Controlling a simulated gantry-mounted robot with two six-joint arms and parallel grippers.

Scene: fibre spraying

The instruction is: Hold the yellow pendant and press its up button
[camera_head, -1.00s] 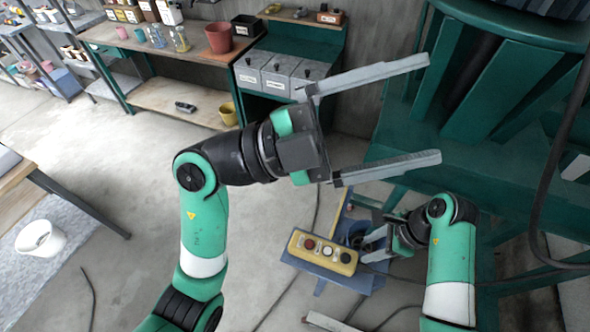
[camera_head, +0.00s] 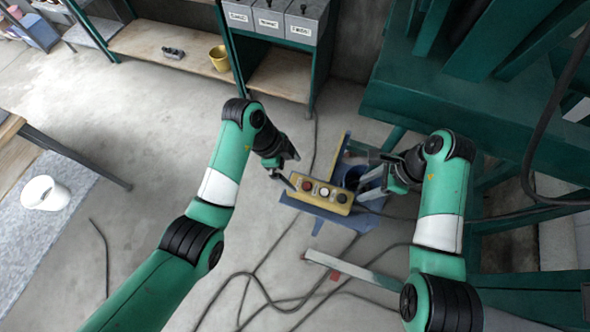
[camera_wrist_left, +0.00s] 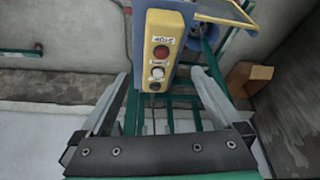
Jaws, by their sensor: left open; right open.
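The yellow pendant (camera_head: 320,193) rests on a blue stand in the head view, with a red, a white and a black button on its face. In the left wrist view the pendant (camera_wrist_left: 157,50) is straight ahead, its red button at a STOP label; the other labels are too small to read. My left gripper (camera_head: 285,178) is open at the pendant's left end. In the wrist view its fingers (camera_wrist_left: 160,74) are spread on both sides of the pendant's lower end, with no visible contact. My right gripper (camera_head: 368,183) is open just right of the pendant.
The blue stand (camera_head: 345,222) is under the pendant. Black cables (camera_head: 262,285) lie across the floor below it. A green machine frame (camera_head: 450,100) fills the upper right. A bench with grey bins (camera_head: 270,20) stands behind.

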